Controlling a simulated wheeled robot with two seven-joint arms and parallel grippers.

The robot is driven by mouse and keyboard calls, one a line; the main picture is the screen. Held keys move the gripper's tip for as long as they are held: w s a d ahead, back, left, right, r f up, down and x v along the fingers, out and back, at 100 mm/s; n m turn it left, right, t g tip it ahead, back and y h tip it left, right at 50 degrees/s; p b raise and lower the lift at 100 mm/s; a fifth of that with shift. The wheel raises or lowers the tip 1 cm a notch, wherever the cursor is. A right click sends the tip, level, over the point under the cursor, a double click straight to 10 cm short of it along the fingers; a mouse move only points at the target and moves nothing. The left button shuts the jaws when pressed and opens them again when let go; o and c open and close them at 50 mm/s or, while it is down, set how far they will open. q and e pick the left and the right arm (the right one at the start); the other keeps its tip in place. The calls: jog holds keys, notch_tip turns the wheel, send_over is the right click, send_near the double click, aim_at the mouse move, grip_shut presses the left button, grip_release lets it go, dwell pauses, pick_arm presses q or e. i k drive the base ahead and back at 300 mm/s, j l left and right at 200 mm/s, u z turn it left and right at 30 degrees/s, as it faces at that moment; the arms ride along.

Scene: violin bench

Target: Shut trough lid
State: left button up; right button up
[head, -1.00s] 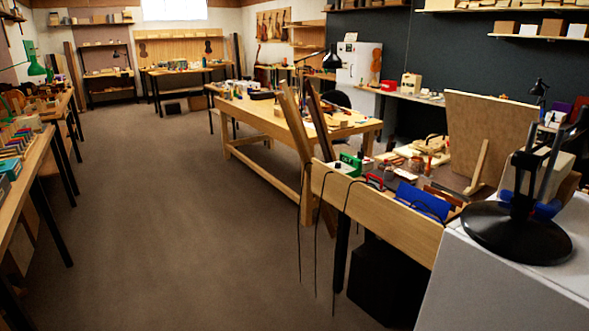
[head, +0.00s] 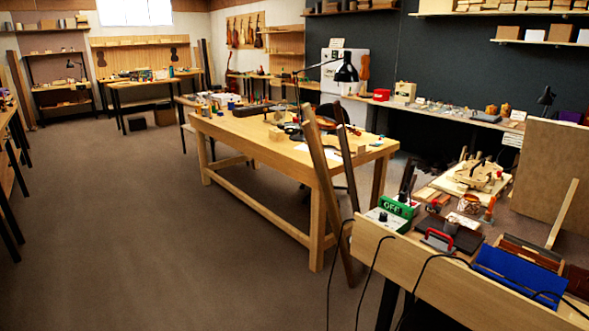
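Neither of my grippers is in the head view. I cannot make out a trough lid for certain. A large tan board (head: 550,170) stands upright at the right edge, with a slanted wooden strut (head: 564,213) in front of it. It rises behind a cluttered bench with a pale wooden front (head: 440,275) at the lower right. Whether this board is the lid cannot be told. The bench's right end is cut off by the frame.
A green box (head: 398,207) marked OFF, a red-handled tool (head: 439,238) and a blue panel (head: 518,275) crowd the near bench; black cables hang over its front. A wooden table (head: 270,140) stands in the middle. Open floor (head: 130,220) lies to the left.

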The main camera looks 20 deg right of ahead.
aim_at(536, 279)
jog(key=i+z, duration=0.2)
jog(key=z, duration=0.25)
jog(key=i+z, duration=0.25)
jog(key=z, duration=0.2)
jog(key=i+j+z, duration=0.1)
jog(key=i+z, duration=0.15)
jog(key=z, duration=0.25)
jog(key=i+j+z, duration=0.15)
jog(key=z, duration=0.3)
jog(key=i+j+z, duration=0.15)
jog(key=j+z, duration=0.15)
jog(key=z, duration=0.15)
